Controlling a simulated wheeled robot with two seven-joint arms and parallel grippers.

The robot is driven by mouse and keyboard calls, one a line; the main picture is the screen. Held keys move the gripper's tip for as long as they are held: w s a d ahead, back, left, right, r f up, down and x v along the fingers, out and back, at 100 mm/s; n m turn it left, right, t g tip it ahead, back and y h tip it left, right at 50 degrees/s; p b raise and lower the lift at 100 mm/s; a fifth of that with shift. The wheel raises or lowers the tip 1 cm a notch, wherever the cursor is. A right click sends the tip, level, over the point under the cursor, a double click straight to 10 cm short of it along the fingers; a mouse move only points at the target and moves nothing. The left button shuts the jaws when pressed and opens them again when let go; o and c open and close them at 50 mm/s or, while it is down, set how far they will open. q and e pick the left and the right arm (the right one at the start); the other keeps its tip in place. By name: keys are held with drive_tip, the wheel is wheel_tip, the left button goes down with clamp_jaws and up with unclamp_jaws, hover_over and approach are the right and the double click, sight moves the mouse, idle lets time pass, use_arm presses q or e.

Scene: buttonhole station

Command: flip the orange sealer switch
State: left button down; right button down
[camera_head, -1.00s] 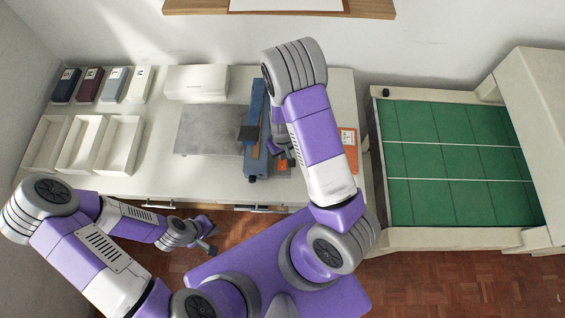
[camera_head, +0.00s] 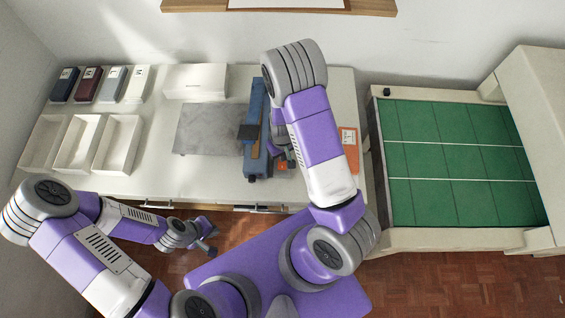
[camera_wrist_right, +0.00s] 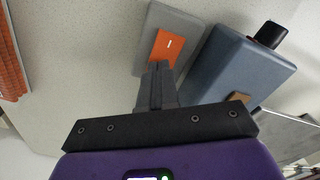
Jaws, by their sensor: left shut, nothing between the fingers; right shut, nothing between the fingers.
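The orange switch (camera_wrist_right: 167,46) sits on a grey plate (camera_wrist_right: 176,22) beside the blue sealer (camera_wrist_right: 240,62) in the right wrist view. It also shows small in the head view (camera_head: 282,165), at the near right end of the sealer (camera_head: 257,130), partly covered by my right gripper. My right gripper (camera_wrist_right: 158,68) is shut and empty, with its tips at the near edge of the switch; I cannot tell whether they touch it. My left gripper (camera_head: 211,240) is shut and empty, low in front of the table's front edge.
A grey plate (camera_head: 208,128) lies left of the sealer. Open white trays (camera_head: 118,146) and several small boxes (camera_head: 138,84) stand at the left. A white box (camera_head: 196,82) is at the back. An orange card (camera_head: 349,140) lies right of my right arm.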

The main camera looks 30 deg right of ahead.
wheel_tip(320, 180, up, 7)
drive_tip(key=p, duration=0.6)
drive_tip(key=shift+f, duration=0.1)
idle(0.3)
drive_tip(key=shift+s, duration=0.1)
idle(0.4)
